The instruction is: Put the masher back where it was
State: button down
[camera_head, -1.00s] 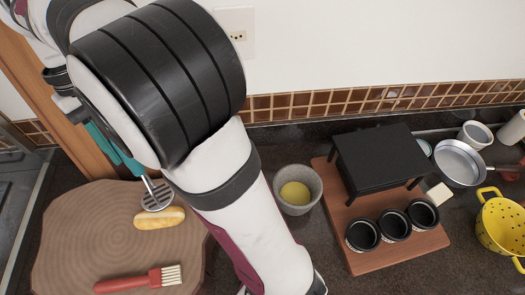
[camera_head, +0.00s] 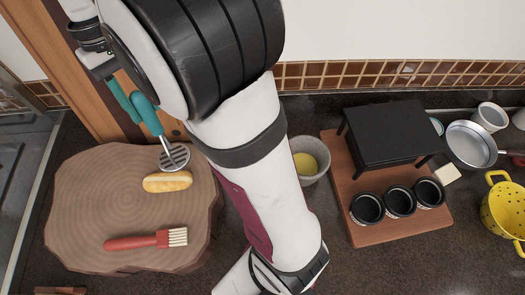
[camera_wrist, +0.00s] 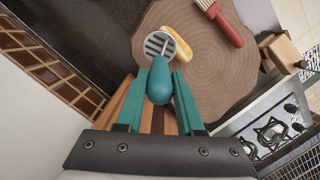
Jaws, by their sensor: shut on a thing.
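The masher has a teal handle (camera_head: 146,115) and a round slotted metal head (camera_head: 174,157). My gripper (camera_head: 125,98) is shut on its handle, at the upper left in the head view. In the wrist view the teal fingers of my gripper (camera_wrist: 159,88) are on both sides of the masher handle (camera_wrist: 160,80). The masher is tilted, and its head overlaps the far edge of the wooden board (camera_head: 85,200) in the picture, just beyond a bun (camera_head: 167,182). I cannot tell its height above the board.
A red-handled brush (camera_head: 145,241) lies on the board. A grey bowl with yellow contents (camera_head: 310,160) is partly behind my arm. A wooden tray (camera_head: 345,230) carries a black stand (camera_head: 385,130) and three black cups. A yellow colander (camera_head: 505,212) and a pan (camera_head: 470,145) stand right.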

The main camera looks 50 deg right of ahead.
jog(key=s+d+f+m+t, duration=0.2)
jog(key=s+d+f+m, duration=0.25)
jog(key=s+d, duration=0.85)
notch_tip(320, 180, down, 10)
jog(key=shift+h, duration=0.3)
jog(key=shift+a+f, duration=0.1)
jog(key=shift+f, duration=0.1)
jog(key=c, duration=0.5)
grip_release()
jog(key=shift+c, duration=0.2)
